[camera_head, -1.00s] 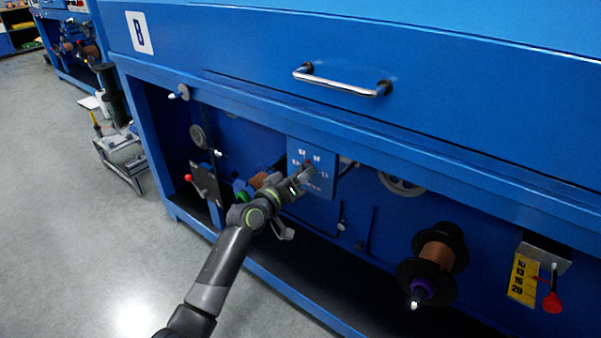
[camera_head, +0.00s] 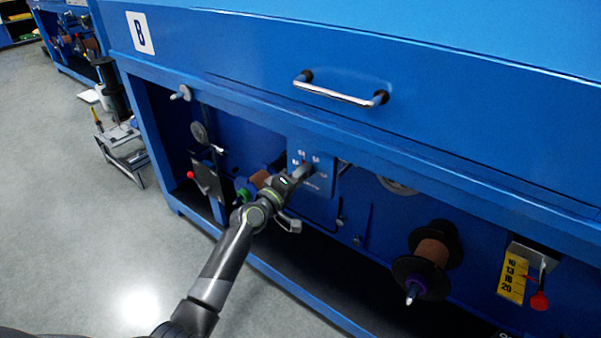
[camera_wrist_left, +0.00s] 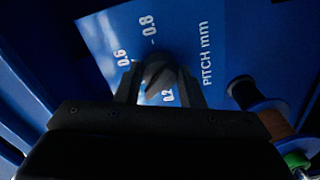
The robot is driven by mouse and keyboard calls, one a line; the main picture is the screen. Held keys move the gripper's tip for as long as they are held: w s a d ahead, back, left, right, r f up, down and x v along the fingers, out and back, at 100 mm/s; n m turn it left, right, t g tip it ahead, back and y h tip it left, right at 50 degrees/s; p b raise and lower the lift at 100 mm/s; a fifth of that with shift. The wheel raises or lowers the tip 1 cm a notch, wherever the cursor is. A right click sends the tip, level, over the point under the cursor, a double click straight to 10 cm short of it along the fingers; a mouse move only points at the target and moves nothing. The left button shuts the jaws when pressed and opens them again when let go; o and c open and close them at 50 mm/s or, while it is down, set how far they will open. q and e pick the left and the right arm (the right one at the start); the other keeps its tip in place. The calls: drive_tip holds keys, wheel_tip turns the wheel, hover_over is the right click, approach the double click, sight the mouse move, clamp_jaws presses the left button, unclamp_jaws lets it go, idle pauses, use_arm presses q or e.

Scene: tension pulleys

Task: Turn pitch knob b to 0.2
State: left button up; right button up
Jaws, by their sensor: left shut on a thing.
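The pitch panel (camera_head: 322,190) is a blue plate with white markings under the machine marked B. In the left wrist view the panel (camera_wrist_left: 185,40) reads "PITCH mm", with 0.6, 0.8 and 0.2 legible around the knob. Pitch knob b (camera_wrist_left: 158,76) is a dark round knob, mostly hidden by my fingers; I cannot tell which number it points at. My left gripper (camera_head: 301,172) reaches the panel from the lower left, and it also shows in the left wrist view (camera_wrist_left: 157,85), shut on the knob. My right gripper is not in view.
A copper spool (camera_head: 432,252) and a yellow scale (camera_head: 514,277) with a red pointer are to the right. A chrome drawer handle (camera_head: 340,91) sits above. A red-tipped lever (camera_head: 191,174) is left of my arm.

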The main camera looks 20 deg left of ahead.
use_arm(q)
drive_tip(key=n+p, duration=0.3)
drive_tip(key=n, duration=0.7)
drive_tip(key=shift+r+p, duration=0.15)
drive_tip(key=shift+p, duration=0.2)
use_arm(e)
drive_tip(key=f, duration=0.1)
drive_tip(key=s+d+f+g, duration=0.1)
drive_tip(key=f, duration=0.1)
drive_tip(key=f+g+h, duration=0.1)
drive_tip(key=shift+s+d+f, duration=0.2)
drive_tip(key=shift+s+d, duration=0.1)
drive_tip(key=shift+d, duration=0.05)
use_arm(q)
drive_tip(key=o, duration=1)
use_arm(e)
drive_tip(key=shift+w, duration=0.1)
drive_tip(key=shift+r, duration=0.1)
use_arm(q)
drive_tip(key=p+v, duration=0.1)
drive_tip(key=v, duration=1.6)
drive_tip(key=shift+s, duration=0.15)
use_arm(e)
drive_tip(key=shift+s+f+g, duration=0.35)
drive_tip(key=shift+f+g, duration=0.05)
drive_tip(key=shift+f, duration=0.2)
